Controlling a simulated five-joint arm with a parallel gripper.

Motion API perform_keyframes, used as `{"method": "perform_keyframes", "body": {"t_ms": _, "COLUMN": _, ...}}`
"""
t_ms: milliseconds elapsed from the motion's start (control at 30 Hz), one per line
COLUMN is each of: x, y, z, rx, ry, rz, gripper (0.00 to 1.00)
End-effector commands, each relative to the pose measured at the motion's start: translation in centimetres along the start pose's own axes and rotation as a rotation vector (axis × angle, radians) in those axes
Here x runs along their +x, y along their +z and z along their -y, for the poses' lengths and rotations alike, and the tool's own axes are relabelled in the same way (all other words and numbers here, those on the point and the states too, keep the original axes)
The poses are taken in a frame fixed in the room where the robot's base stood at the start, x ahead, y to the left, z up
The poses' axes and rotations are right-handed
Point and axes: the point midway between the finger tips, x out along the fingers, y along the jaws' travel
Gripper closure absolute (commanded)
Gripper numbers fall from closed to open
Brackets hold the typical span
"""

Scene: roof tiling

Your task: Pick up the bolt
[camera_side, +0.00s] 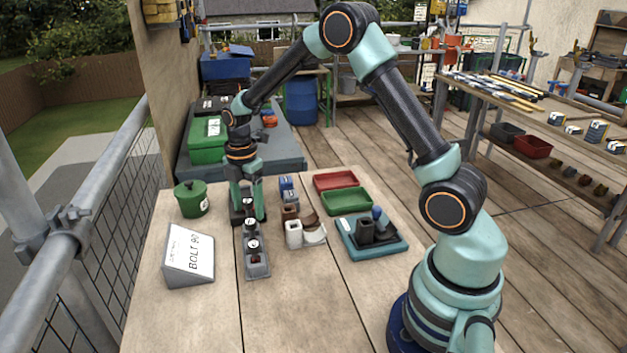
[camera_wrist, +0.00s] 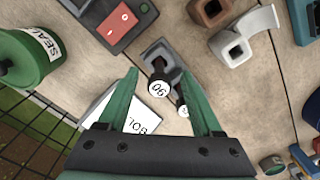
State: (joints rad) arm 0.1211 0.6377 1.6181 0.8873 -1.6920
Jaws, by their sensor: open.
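A bolt with a white head marked 90 (camera_wrist: 158,88) stands upright in a grey rack (camera_wrist: 160,52) in the wrist view. A second white-headed bolt (camera_wrist: 182,107) is partly hidden by the right finger. In the side view the narrow grey rack (camera_side: 258,270) lies on the table with bolts (camera_side: 253,245) in a row. My gripper (camera_wrist: 160,74) is open and empty, its green fingers on either side of the marked bolt head. In the side view my gripper (camera_side: 248,218) points down over the rack's far end. Contact cannot be told.
A sloped sign reading BOLT 90 (camera_side: 190,256) and a green SEAL pot (camera_side: 191,199) stand left of the rack. Brown and white square-tube pieces (camera_side: 294,234) stand close on its right. Red (camera_side: 336,180) and green (camera_side: 346,202) trays lie farther right. The table front is clear.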

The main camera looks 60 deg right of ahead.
Motion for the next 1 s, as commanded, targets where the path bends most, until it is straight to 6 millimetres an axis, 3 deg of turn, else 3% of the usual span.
{"method": "perform_keyframes", "body": {"t_ms": 133, "x": 1.6, "y": 0.0, "z": 0.0, "rx": 0.0, "ry": -0.001, "rz": 0.0, "gripper": 0.33}}
{"method": "perform_keyframes", "body": {"t_ms": 400, "x": 1.8, "y": 0.0, "z": -0.1, "rx": 0.0, "ry": 0.002, "rz": 0.0, "gripper": 0.33}}
{"method": "perform_keyframes", "body": {"t_ms": 567, "x": 1.8, "y": 0.0, "z": -0.1, "rx": 0.0, "ry": 0.002, "rz": 0.0, "gripper": 0.95}}
{"method": "perform_keyframes", "body": {"t_ms": 600, "x": 1.8, "y": 0.0, "z": -0.1, "rx": 0.0, "ry": 0.002, "rz": 0.0, "gripper": 1.0}}
{"method": "perform_keyframes", "body": {"t_ms": 1000, "x": 1.3, "y": 0.0, "z": -0.1, "rx": 0.0, "ry": 0.003, "rz": 0.0, "gripper": 1.0}}
